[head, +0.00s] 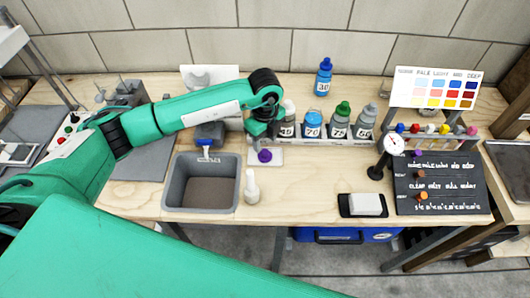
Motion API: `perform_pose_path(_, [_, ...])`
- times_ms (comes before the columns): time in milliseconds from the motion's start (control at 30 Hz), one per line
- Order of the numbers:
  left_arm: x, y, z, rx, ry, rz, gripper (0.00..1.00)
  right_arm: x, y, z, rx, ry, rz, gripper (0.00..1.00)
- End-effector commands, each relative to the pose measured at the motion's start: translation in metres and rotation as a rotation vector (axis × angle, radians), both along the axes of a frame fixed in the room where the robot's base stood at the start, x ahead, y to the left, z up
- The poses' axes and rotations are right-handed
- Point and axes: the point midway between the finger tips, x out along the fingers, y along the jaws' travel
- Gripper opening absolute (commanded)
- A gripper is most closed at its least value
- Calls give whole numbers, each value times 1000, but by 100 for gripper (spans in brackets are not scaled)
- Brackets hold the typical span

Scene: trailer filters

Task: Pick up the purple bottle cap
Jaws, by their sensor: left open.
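The purple bottle cap (264,155) sits on a small white plate (277,156) on the wooden bench, right of the grey sink. My left arm reaches in from the left and bends down over the plate. My left gripper (260,142) points down just above and slightly left of the cap. It is open, and the cap shows below it; the fingertips are small, so I cannot tell whether they touch the cap. My right gripper is not in view.
Several capped bottles (312,124) stand in a row right of my gripper, with a blue bottle (323,78) behind. A white squeeze bottle (252,187) stands beside the sink (205,208). A dial gauge (393,146) and a black board (438,187) are at right. The front middle of the bench is clear.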

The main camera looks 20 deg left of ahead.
Motion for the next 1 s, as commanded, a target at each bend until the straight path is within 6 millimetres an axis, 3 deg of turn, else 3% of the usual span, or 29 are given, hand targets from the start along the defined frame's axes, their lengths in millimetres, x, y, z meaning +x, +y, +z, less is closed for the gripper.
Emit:
perform_pose_path(167, [1, 0, -11, -1, 3, 0, 47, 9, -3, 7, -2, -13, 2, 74])
perform_pose_path(433, [4, 2, -49, 0, 1, -1, 47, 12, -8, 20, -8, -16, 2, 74])
perform_pose_path(733, [5, 2, -56, -1, 0, -1, 47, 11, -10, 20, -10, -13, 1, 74])
perform_pose_path(1000, [5, 2, -56, -1, 0, -1, 0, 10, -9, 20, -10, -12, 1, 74])
